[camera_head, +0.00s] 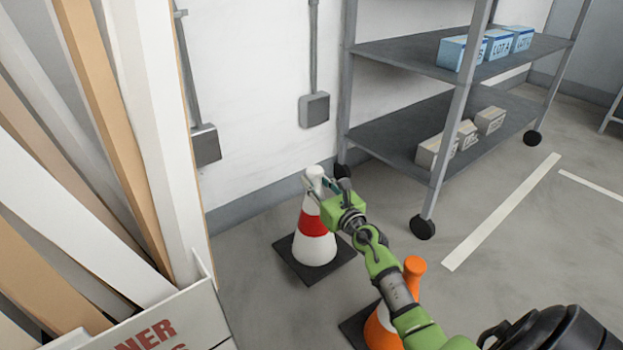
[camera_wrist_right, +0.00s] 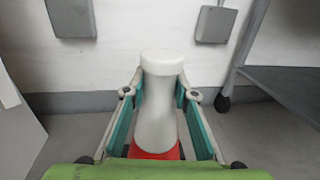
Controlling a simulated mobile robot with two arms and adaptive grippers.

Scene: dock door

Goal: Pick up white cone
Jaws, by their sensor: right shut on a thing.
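The white cone (camera_head: 317,248) has a red band and a dark square base, and it stands upright on the floor near the wall. My right gripper (camera_head: 325,183) is at the cone's narrow top, shut on it. In the right wrist view the cone's white top (camera_wrist_right: 160,105) is between the two fingers of my right gripper (camera_wrist_right: 160,98), with the red band just below. The cone's base is hidden in that view. My left gripper is not in view.
An orange cone (camera_head: 413,275) stands nearer, partly behind my right arm. A grey wheeled shelf (camera_head: 400,55) holds blue boxes and cardboard boxes at the right. A box of long boards (camera_head: 208,313) stands at the left.

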